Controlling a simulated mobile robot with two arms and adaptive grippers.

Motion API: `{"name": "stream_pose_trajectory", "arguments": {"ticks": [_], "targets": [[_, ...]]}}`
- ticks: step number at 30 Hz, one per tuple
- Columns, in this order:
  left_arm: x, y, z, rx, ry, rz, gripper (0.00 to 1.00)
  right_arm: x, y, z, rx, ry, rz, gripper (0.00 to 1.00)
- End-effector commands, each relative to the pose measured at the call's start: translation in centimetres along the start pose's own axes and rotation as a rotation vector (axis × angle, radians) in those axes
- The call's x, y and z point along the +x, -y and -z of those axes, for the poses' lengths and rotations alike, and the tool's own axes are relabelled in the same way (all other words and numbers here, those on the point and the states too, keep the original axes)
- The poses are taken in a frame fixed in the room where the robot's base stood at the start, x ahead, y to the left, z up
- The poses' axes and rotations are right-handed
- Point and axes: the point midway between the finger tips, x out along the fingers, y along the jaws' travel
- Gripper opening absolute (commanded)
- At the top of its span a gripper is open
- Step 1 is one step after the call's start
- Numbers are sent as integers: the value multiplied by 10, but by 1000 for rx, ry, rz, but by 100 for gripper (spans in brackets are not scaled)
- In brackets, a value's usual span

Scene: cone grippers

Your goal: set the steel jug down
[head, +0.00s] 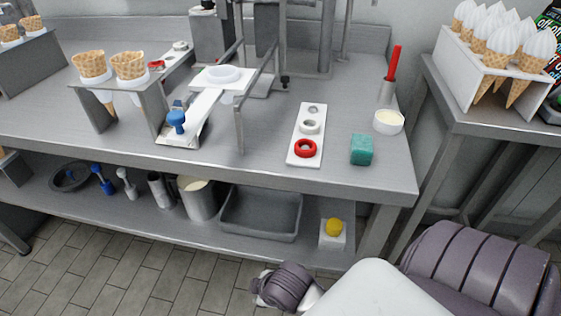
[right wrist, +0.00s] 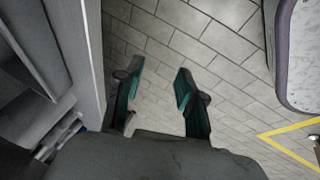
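A wide steel vessel (head: 199,203) with pale contents stands upright on the lower shelf, and a narrower steel vessel (head: 160,190) stands just left of it. I cannot tell which of them is the steel jug. My right gripper (right wrist: 158,80) is open and empty in the right wrist view, over the tiled floor beside a grey upright surface. Its fingertips do not show in the head view, where my right arm comes in at the bottom right. My left gripper is in neither view.
The lower shelf also has a grey tray (head: 262,212) and a yellow item on a white block (head: 333,232). On the steel table (head: 260,150) are a white strip with rings (head: 306,130), a teal block (head: 361,150) and a white bowl (head: 389,123).

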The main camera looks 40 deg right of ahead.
Motion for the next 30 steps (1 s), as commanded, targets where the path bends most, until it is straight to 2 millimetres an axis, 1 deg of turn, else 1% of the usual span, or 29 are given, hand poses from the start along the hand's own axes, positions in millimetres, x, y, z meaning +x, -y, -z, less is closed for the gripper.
{"name": "stream_pose_trajectory", "arguments": {"ticks": [1,3,6,9,26,29,30], "targets": [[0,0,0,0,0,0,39,-1,16,-17,162,39,38,39],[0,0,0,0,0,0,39,-3,30,-34,346,86,67,39],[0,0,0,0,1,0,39,-6,43,-49,515,135,88,39],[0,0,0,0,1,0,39,-7,48,-55,588,156,93,39],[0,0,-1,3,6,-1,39,-6,48,-54,594,157,93,39],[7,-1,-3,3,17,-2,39,0,50,-56,592,168,98,39],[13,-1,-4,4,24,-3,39,5,52,-58,591,175,101,39]]}}
